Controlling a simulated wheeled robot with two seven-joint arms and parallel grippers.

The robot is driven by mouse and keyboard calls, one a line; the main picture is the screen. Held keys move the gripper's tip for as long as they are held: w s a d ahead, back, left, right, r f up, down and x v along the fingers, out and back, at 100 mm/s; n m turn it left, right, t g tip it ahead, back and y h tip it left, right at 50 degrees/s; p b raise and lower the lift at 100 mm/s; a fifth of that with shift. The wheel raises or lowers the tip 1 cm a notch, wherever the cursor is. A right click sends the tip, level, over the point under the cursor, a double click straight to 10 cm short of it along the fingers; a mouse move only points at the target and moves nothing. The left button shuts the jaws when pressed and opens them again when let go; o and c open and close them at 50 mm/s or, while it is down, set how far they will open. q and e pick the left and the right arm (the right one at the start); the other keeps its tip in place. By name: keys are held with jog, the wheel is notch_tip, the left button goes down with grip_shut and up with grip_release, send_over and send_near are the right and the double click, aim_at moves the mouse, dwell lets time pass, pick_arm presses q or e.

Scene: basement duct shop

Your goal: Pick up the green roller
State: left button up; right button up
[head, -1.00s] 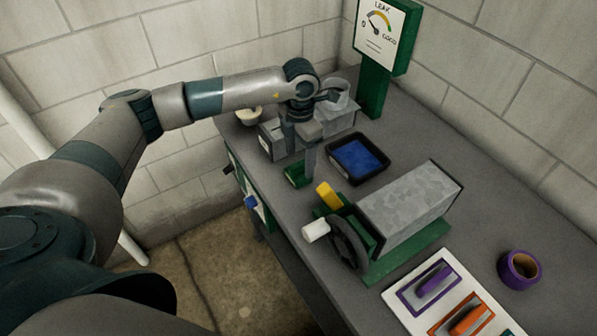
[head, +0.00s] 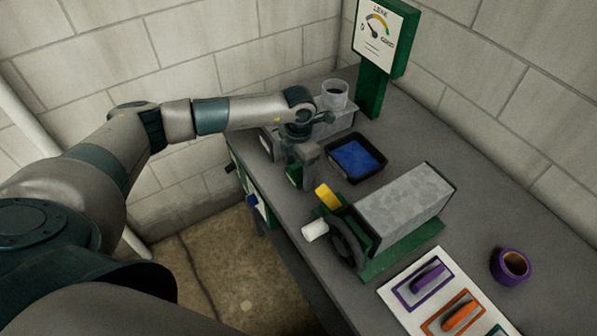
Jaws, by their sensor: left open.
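The green roller (head: 293,175) lies on the grey bench near its front edge, left of the blue-filled black tray. Only part of it shows, because my left gripper covers the rest. My left gripper (head: 302,178) points down at the green roller, with its jaws open. Its fingers are right at the roller, but I cannot tell whether they touch it or stand on both sides of it. My right gripper is not in view.
The black tray (head: 357,158) is close to the gripper's right. A machine with a grey metal duct (head: 405,205), crank wheel and yellow handle stands nearer. A green gauge stand (head: 373,95) rises behind.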

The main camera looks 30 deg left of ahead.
aim_at(299, 164)
pick_arm(q)
jog(key=c, duration=1)
jog(key=shift+r, duration=0.1)
jog(key=shift+w+r+b, duration=0.1)
jog(key=shift+r+b, duration=0.3)
jog(key=shift+r, duration=0.1)
notch_tip(299, 164, up, 8)
jog(key=b, duration=0.3)
jog(key=shift+f, duration=0.25)
jog(key=shift+r+b, duration=0.35)
jog(key=shift+r, duration=0.35)
